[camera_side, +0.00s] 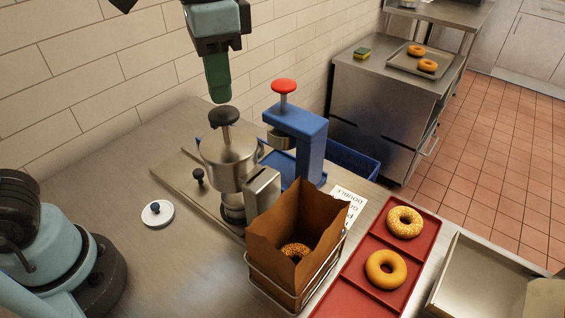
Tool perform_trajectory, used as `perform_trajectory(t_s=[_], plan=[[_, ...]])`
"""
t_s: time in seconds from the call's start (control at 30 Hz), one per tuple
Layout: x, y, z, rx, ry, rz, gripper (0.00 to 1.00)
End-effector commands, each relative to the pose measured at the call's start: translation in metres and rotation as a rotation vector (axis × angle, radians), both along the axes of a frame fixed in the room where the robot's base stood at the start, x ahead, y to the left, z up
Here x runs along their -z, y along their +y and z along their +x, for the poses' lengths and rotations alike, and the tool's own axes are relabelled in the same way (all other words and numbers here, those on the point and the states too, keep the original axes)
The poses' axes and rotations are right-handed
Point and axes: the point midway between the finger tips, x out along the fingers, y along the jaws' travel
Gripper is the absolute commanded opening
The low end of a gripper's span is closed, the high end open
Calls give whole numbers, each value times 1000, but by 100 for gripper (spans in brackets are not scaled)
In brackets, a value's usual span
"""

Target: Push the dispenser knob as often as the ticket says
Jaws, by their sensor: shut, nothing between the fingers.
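My gripper (218,80) is shut and empty, its dark green fingers pointing down just above a black knob (223,116). A small gap seems to separate them. The black knob tops a steel dispenser (228,160) on a metal base. To its right stands a blue dispenser (300,135) with a red knob (284,86) on a rod. A white ticket (348,200) lies behind the paper bag; "DOUBLE" is partly readable on it and the rest is hidden or too small.
A brown paper bag (285,225) with a bagel inside stands in a wire holder. A red tray (350,295) holds two bagels. A white lid (157,213) lies at left. A steel pan (480,275) stands at right. The counter's left middle is clear.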

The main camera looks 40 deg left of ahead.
Motion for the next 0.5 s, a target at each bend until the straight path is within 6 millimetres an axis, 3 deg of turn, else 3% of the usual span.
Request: perform_trajectory(t_s=[0.5], plan=[[-45, 0, 0, 0, 0, 0, 0]])
